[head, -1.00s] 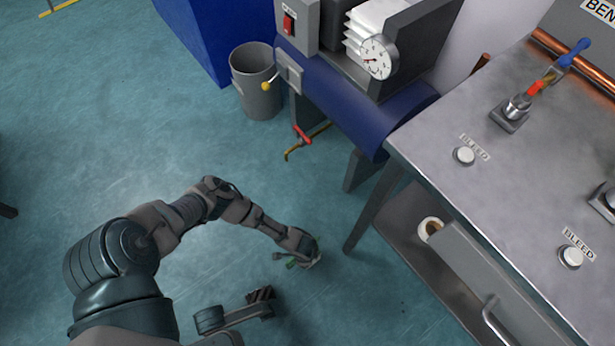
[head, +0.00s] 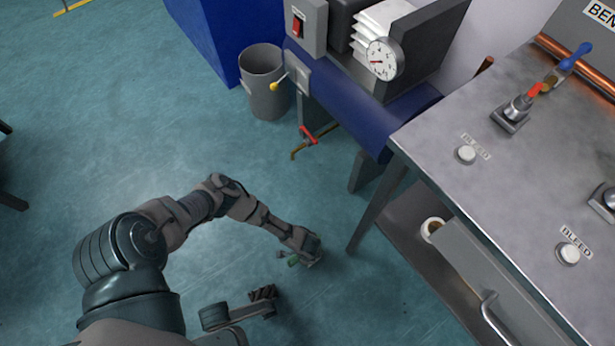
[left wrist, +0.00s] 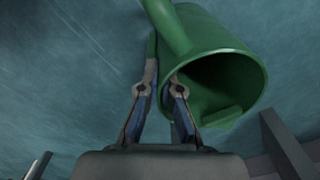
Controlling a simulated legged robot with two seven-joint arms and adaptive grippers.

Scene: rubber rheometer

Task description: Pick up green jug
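The green jug (left wrist: 228,42) fills the upper right of the left wrist view, its dark open mouth facing the camera. Its handle (left wrist: 168,22) slants down from the top edge toward my fingers. My left gripper (left wrist: 163,78) has its two fingers a narrow gap apart at the handle side of the jug. In the head view only a small green piece of the jug (head: 293,262) shows beside my left gripper (head: 308,257), low over the floor.
A metal bench (head: 440,185) with a lower shelf (head: 403,222) stands right of my left gripper, its leg (head: 372,222) close by. Open floor (head: 90,150) lies left.

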